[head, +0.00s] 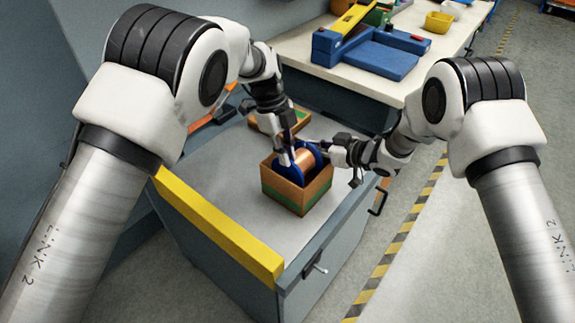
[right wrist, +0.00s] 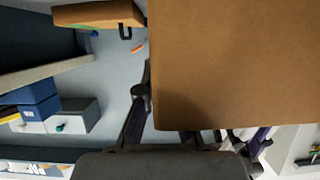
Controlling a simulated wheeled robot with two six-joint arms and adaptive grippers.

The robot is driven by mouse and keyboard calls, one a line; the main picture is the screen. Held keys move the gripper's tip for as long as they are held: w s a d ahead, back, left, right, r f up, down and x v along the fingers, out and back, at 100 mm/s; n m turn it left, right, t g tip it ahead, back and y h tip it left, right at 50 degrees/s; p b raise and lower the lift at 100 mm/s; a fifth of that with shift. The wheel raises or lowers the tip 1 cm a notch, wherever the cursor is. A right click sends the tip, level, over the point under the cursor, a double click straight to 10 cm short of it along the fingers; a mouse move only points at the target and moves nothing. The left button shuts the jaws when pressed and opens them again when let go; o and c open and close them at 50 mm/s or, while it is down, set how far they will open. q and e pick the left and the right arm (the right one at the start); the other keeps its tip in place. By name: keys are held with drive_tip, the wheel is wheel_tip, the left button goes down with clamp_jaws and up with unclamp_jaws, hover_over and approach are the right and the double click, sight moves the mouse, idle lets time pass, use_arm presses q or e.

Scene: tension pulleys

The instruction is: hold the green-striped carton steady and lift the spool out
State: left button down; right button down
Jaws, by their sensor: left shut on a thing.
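The green-striped carton (head: 283,190) is an open brown box standing on the grey cabinet top in the head view. A brown carton wall (right wrist: 235,65) fills much of the right wrist view. The spool (head: 298,162), copper winding between blue flanges, is in the carton's opening, with its upper part above the rim. My left gripper (head: 288,155) is shut on the spool's left flange from above. My right gripper (head: 341,163) is at the carton's right side with its fingers spread. The wrist view does not show clear contact, and the spool's lower part is hidden.
A second brown and green box (head: 268,121) is behind the carton. A yellow bar (head: 218,229) lines the cabinet's front left edge. A bench behind holds a blue fixture (head: 367,55) and a yellow bin (head: 438,22). The cabinet top (head: 213,178) is clear left of the carton.

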use_arm(q)
wheel_tip(320, 180, up, 6)
drive_tip(key=shift+f, duration=0.35)
use_arm(e)
drive_tip(key=c, duration=1.2)
unclamp_jaws()
drive_tip(key=shift+c, duration=0.2)
use_arm(q)
drive_tip(key=shift+w, duration=0.1)
use_arm(e)
drive_tip(key=shift+s+d+r, duration=0.2)
drive_tip(key=shift+s+d, duration=0.05)
drive_tip(key=shift+d, duration=0.05)
drive_tip(key=v, duration=1.1)
